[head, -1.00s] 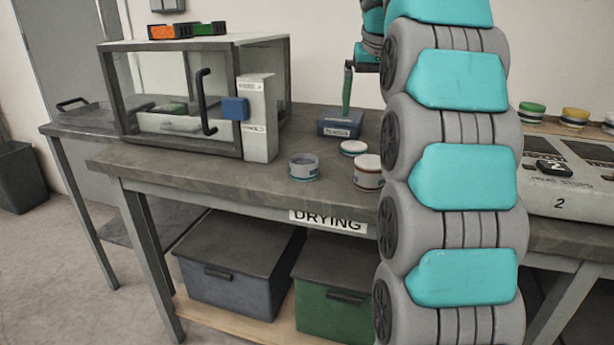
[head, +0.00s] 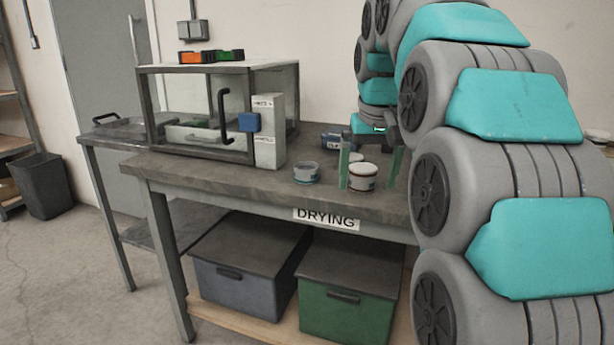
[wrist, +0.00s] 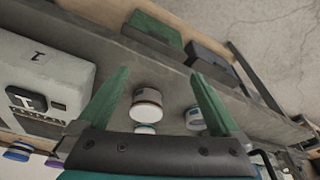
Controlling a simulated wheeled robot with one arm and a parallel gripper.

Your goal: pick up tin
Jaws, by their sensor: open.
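A white-topped tin (head: 362,177) with a dark band stands on the bench near its front edge. In the wrist view the tin (wrist: 146,104) shows between my fingers, nearer the left one. My gripper (head: 368,186) is open, its green fingers pointing down on either side of the tin in the head view. I cannot tell whether either finger touches it. A second, open-topped tin (head: 305,172) stands to the left, outside the fingers, and also shows by the right finger in the wrist view (wrist: 194,119).
A glass-fronted drying cabinet (head: 200,110) with a black handle stands on the bench at left. A small lid-like disc (wrist: 145,129) lies behind the tin. A grey machine (wrist: 40,75) is at the wrist view's left. Bins (head: 345,295) sit below the bench.

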